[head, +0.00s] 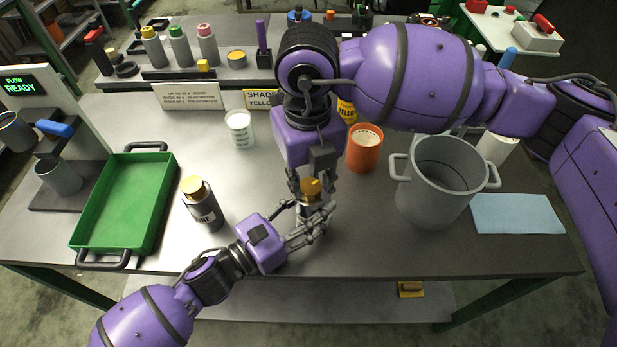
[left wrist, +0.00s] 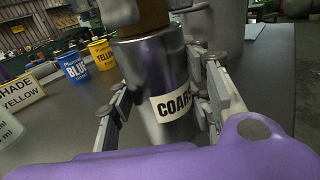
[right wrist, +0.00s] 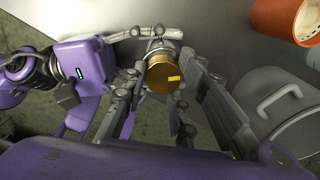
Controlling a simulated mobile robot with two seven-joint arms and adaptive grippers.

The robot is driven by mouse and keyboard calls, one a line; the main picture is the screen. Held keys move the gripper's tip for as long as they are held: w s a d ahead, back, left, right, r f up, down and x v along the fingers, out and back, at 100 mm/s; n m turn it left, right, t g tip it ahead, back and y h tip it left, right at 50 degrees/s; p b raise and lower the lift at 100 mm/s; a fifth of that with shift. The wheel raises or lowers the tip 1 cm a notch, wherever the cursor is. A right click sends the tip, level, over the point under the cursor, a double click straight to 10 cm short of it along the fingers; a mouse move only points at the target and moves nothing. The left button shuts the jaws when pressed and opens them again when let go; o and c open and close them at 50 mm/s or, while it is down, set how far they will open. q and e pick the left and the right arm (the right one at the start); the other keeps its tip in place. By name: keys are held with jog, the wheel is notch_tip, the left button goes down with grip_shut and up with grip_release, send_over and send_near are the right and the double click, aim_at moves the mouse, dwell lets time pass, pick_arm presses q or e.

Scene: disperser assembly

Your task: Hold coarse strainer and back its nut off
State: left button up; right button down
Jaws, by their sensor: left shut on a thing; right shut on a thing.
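The coarse strainer (left wrist: 160,95) is a shiny metal cylinder with a label that reads "COAR", upright in the left wrist view. My left gripper (head: 308,228) is shut around its body from the lower left, with one finger on each side. The brass nut (head: 311,188) sits on top of the strainer and carries a yellow mark in the right wrist view (right wrist: 160,75). My right gripper (head: 308,185) comes down from above and is shut on the nut. In the head view the fingers hide most of the strainer's body.
A dark bottle with a gold cap, labelled "INE" (head: 203,212), stands left of my grippers. A green tray (head: 120,207) lies further left. An orange cup (head: 364,150), a grey pot (head: 432,190) and a blue cloth (head: 517,214) are to the right. A white cup (head: 240,130) stands behind.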

aim_at(310, 188)
jog(key=n, duration=0.6)
jog(key=shift+s+r+n, duration=0.1)
jog(key=shift+r+n, duration=0.05)
jog(key=shift+n, duration=0.15)
jog(key=shift+d, duration=0.1)
dwell(0.4)
jog(key=c, duration=1.6)
grip_release()
jog(key=shift+s, duration=0.1)
jog(key=shift+o, duration=0.2)
notch_tip(310, 188, up, 12)
